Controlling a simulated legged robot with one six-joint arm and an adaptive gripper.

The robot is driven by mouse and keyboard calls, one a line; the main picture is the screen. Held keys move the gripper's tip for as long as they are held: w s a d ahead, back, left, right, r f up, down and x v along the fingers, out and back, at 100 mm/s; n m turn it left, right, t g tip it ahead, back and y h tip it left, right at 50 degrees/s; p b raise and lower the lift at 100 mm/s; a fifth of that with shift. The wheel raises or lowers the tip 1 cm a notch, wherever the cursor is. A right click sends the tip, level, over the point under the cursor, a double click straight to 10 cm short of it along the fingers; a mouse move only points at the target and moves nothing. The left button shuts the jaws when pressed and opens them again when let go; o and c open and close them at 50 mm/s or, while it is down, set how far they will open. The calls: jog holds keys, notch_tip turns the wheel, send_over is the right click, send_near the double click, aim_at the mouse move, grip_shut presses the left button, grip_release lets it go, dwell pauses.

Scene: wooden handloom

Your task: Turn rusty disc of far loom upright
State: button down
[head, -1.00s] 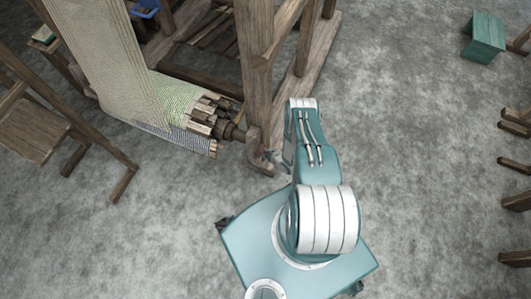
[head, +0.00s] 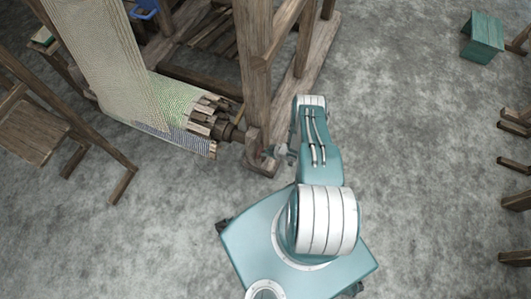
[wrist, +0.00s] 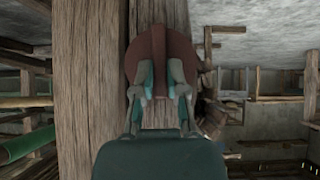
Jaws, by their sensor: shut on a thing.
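The rusty disc (wrist: 142,52) is reddish-brown and round, and shows face-on in the wrist view in front of a wooden post. A raised ridge runs straight up and down across its middle. My gripper (wrist: 160,88) has one finger on each side of this ridge and is shut on it. The fingers hide the lower part of the disc. In the head view my gripper (head: 279,151) is beside the foot of the loom's corner post (head: 257,90); the disc is hard to make out there.
The loom's cloth roller (head: 215,122) and hanging cloth (head: 110,60) are left of the post. A wooden bench (head: 45,130) stands at the far left. A teal stool (head: 483,40) is at the upper right.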

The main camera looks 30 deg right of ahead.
jog(key=shift+w, duration=0.1)
dwell(0.4)
jog(key=c, duration=0.7)
grip_release()
jog(key=shift+d, duration=0.1)
jog(key=v, duration=1.1)
jog(key=shift+d+r, duration=0.2)
jog(key=shift+d, duration=0.15)
